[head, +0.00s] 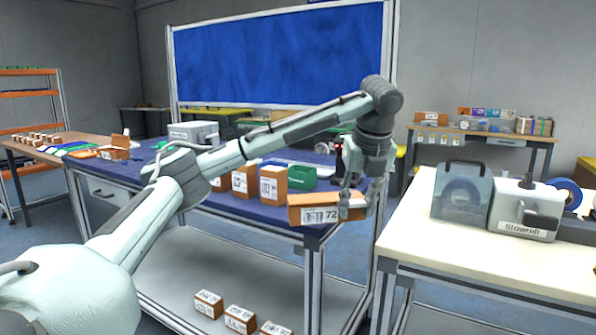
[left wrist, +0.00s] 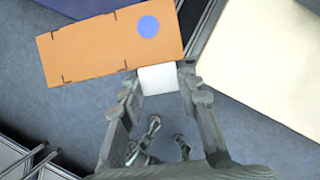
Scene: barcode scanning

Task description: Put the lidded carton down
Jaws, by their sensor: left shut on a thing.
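The lidded carton (head: 308,215) is brown-orange with a white barcode label reading 72. It is at the front right corner of the blue-topped table (head: 235,203). My left gripper (head: 355,203) points down and is shut on the carton's right end. In the left wrist view the carton (left wrist: 95,48) shows an orange face with a blue round spot. A white piece (left wrist: 158,79) lies between the fingers of the left gripper (left wrist: 157,98). Much of the carton is seen against the floor, past the table's edge. My right gripper is not in view.
Other cartons (head: 272,184) and a green bin (head: 301,177) stand on the blue table. A cream table (head: 425,215) at right, across a gap, bears a grey machine (head: 524,210). Several small cartons (head: 240,319) sit on the lower shelf.

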